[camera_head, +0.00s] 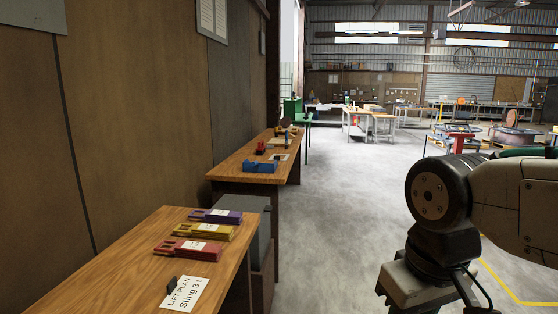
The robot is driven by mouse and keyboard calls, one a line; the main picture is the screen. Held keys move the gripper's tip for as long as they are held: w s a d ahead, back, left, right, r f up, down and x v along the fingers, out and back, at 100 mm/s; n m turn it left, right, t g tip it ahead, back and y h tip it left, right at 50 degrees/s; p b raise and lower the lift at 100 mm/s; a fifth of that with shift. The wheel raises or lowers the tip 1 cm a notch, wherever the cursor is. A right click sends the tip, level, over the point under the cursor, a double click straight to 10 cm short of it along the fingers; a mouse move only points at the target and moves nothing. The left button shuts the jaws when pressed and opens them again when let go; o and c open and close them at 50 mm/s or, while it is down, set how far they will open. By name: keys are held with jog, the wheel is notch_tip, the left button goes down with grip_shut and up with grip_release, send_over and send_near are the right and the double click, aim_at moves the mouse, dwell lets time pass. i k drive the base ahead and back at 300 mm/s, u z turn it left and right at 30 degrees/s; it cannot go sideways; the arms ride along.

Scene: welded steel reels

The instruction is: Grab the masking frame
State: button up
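I cannot make out a masking frame for certain in this view. Part of my arm fills the lower right. No gripper fingers show, so whether my gripper is open or shut cannot be seen. Several loose pieces lie on the near wooden bench (120,272) at the left: a purple one (216,215), a yellow one (205,231) and a red one (188,249), each with a white label.
A card reading "LIFT PLAN Sling 3 t" (185,294) lies on the near bench. A second bench (228,166) behind it carries a blue piece (260,166). The grey floor (335,220) is clear down the middle. Worktables (371,114) stand farther back.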

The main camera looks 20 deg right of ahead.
aim_at(277, 158)
jog(key=z, duration=0.25)
jog(key=i, duration=0.5)
jog(key=z, duration=0.9)
jog(key=i, duration=1.95)
jog(key=z, duration=0.25)
jog(key=i, duration=1.8)
jog(key=u, duration=1.4)
jog(key=i, duration=1.35)
jog(key=u, duration=1)
